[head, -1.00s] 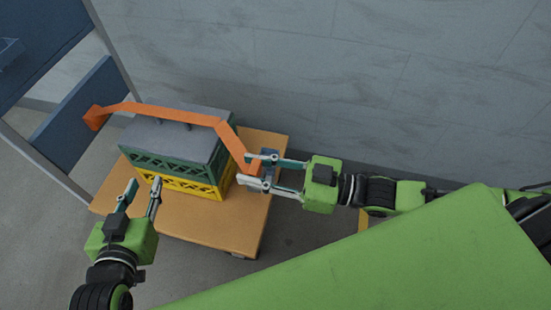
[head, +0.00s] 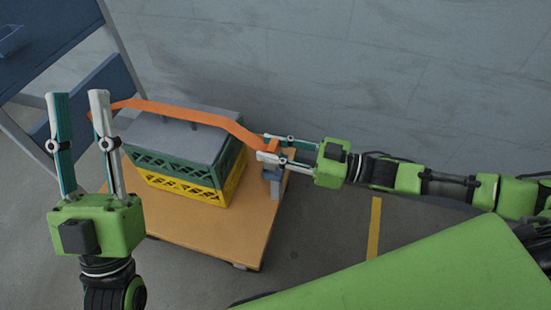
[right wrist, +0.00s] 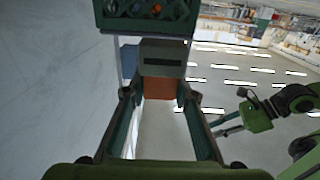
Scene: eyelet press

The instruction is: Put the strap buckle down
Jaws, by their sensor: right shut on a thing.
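The orange strap (head: 190,113) runs over the grey lid of the crate stack. My right gripper (head: 268,147) is shut on the strap's orange buckle end (head: 273,147), to the right of the crates. In the right wrist view the orange buckle end (right wrist: 158,88) sits between the fingers. A grey block with a dark slot (right wrist: 163,62) shows just above it there; it seems to be the grey bracket (head: 272,175) below the gripper in the head view. My left gripper (head: 78,97) is open and empty, in front of the strap's left end, partly hiding it.
Green (head: 185,158) and yellow (head: 226,188) crates stand stacked under a grey lid (head: 172,128) on a wooden dolly (head: 215,238). A blue-grey frame (head: 85,75) stands at left, a grey wall (head: 400,60) behind. Floor right of the dolly is clear.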

